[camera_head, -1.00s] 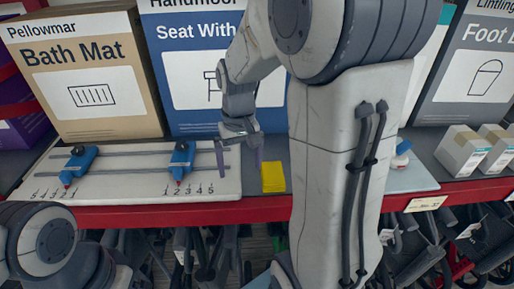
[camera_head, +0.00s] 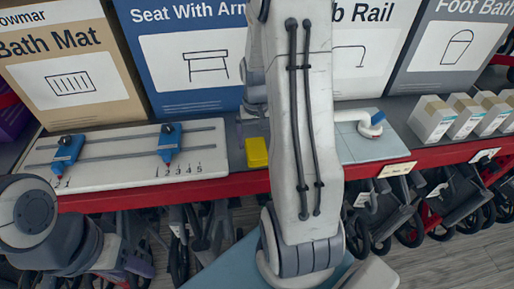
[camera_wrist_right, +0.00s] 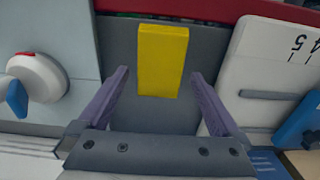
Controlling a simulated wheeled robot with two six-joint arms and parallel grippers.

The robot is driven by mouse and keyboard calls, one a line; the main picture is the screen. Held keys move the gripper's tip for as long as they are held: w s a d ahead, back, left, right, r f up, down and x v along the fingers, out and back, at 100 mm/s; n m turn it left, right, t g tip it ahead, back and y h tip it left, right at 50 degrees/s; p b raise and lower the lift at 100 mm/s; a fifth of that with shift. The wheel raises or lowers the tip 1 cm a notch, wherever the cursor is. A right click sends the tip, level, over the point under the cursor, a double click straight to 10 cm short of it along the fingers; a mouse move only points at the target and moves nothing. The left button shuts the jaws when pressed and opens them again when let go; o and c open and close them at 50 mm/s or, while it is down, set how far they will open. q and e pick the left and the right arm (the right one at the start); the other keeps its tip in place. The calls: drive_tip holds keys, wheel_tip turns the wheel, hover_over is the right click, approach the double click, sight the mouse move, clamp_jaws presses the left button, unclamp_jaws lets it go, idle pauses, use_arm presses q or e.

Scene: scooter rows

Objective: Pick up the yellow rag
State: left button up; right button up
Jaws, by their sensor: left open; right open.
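The yellow rag (camera_head: 257,152) is a small folded yellow block on the grey shelf, near its red front edge. It also shows in the right wrist view (camera_wrist_right: 163,58), upper centre. My right gripper (camera_wrist_right: 160,76) is open and empty, its two purple fingers spread on either side of the rag's near end. The rag is ahead of and partly between the fingertips; I cannot tell the height gap. In the head view my right arm hides most of this gripper. My left gripper (camera_head: 138,258) is low at the left, below the shelf front, away from the rag and only partly visible.
Left of the rag lies a white board (camera_head: 100,178) with rails, blue sliders and numbers. Right is a pale panel (camera_head: 368,146) with a white and blue knob. Large boxes (camera_head: 190,60) stand behind. Small boxes (camera_head: 432,120) are at right. Scooters or walkers (camera_head: 395,215) stand beneath.

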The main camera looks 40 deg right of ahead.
drive_tip(key=shift+f, duration=1.1)
drive_tip(key=c, duration=1.2)
use_arm(q)
drive_tip(key=shift+r, duration=0.3)
use_arm(e)
drive_tip(key=shift+r, duration=0.55)
wheel_tip(320, 180, up, 3)
drive_tip(key=shift+w+f+b, duration=0.1)
drive_tip(key=shift+b, duration=0.7)
use_arm(q)
wheel_tip(320, 180, down, 4)
drive_tip(key=b, duration=0.2)
drive_tip(key=shift+f+b, duration=0.15)
drive_tip(key=shift+b, duration=0.15)
use_arm(e)
drive_tip(key=s+r, duration=0.2)
drive_tip(key=s, duration=0.2)
drive_tip(key=s+r, duration=0.2)
drive_tip(key=s, duration=0.2)
drive_tip(key=s+a+r, duration=0.1)
drive_tip(key=s+r, duration=0.2)
drive_tip(key=shift+s+a+r, duration=0.1)
drive_tip(key=shift+s, duration=0.3)
